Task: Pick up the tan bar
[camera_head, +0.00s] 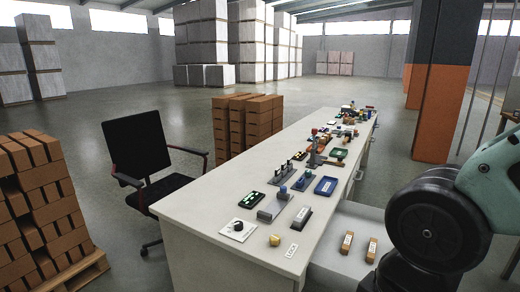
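Two small tan bars lie apart on a pale, lower surface beside the long table. The left tan bar (347,242) and the right tan bar (371,250) each have a whitish patch on top. I cannot tell from this view which one the task means. The pale surface (327,254) may be an open drawer or a low shelf; my arm covers its right part. My gripper is out of view; only my arm's dark joint and pale green link show at the right, close to the right bar in the picture.
A black chair (142,160) and brick stacks (38,205) stand left. An orange-grey pillar (437,100) stands behind.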

